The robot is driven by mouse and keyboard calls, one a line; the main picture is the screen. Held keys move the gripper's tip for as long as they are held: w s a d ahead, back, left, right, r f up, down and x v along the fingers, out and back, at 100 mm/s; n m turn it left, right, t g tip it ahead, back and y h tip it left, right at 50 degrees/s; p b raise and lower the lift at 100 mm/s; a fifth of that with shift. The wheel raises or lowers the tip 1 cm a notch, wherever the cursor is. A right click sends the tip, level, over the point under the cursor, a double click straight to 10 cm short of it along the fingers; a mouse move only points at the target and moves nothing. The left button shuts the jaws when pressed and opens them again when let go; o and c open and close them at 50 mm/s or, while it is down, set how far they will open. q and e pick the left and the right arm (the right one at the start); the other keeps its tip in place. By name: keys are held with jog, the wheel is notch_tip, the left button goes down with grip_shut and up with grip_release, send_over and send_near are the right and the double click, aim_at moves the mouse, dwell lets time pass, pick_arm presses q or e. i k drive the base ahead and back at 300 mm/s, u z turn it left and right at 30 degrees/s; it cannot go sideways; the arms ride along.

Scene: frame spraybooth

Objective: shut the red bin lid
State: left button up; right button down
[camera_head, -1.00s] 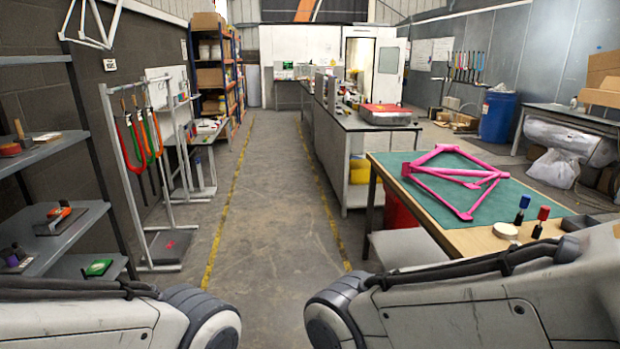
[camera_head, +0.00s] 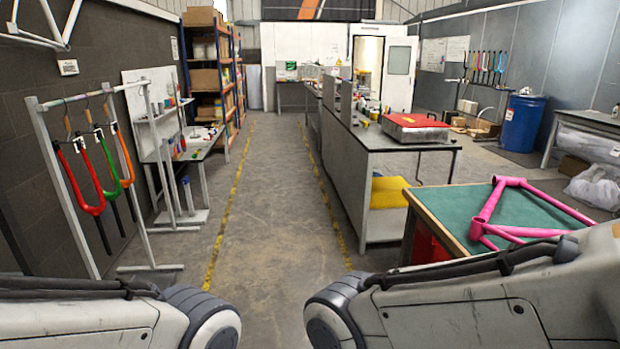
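A red bin (camera_head: 430,245) shows in part under the right workbench, mostly hidden by the bench and my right arm. I cannot see its lid. A low grey metal box with a red top (camera_head: 415,121) sits on the grey bench farther ahead; its top looks flat and I cannot tell whether it is a lid. Only links of my two arms show at the bottom left and bottom right. Neither gripper is in view.
A clear floor aisle (camera_head: 270,210) runs ahead between yellow lines. A fork rack (camera_head: 58,195) stands on the left. On the right, a workbench with a green mat (camera_head: 455,208) bears a pink bike frame (camera_head: 488,215). A blue barrel (camera_head: 522,123) stands farther back.

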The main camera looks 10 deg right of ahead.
aim_at(428, 235)
jog(key=i, duration=2.75)
jog(key=z, duration=1.5)
jog(key=k, duration=1.3)
jog(key=u, duration=0.7)
jog(key=i, duration=2.05)
jog(key=z, duration=0.8)
